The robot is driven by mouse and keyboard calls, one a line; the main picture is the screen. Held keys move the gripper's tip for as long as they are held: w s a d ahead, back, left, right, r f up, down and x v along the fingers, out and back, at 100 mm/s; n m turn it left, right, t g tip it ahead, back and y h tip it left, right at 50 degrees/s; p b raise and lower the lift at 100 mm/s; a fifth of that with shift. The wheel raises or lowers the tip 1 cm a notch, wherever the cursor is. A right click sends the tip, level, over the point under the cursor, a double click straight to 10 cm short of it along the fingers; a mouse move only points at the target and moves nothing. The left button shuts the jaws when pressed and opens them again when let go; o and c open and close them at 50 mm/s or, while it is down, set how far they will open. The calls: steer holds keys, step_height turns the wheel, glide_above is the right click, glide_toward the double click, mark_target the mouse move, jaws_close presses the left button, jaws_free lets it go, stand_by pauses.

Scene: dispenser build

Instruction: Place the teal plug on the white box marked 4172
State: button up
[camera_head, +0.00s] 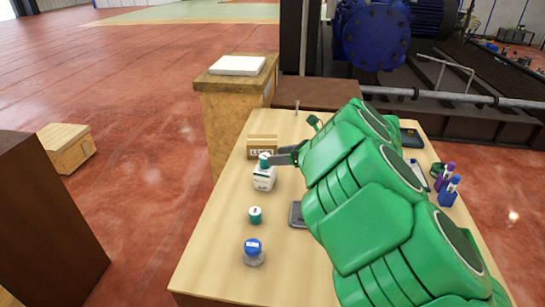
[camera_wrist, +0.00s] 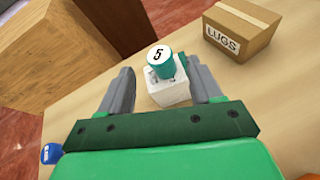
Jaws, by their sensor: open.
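A teal plug (camera_head: 264,160) with a white top sits on a white box (camera_head: 264,179) on the table. In the wrist view the plug (camera_wrist: 161,64) shows a 5 on its top and stands upright on the box (camera_wrist: 169,93). The box's printed marking is too small to read. My gripper (camera_wrist: 158,72) is open, with one finger on each side of the plug and box and gaps between. In the head view my gripper (camera_head: 276,158) reaches in from the right at plug height. A second teal plug (camera_head: 255,215) with a white top stands on the table nearer the front.
A cardboard box (camera_wrist: 240,31) labelled LUGS is just behind the white box. A blue-capped jar (camera_head: 254,254) stands near the table's front left. A grey device (camera_head: 297,214) lies partly hidden by my arm. Blue and purple bottles (camera_head: 449,190) stand at the right.

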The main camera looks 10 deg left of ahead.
steer(key=v, duration=0.7)
steer(key=shift+d, duration=0.2)
steer(key=shift+s+r, duration=0.1)
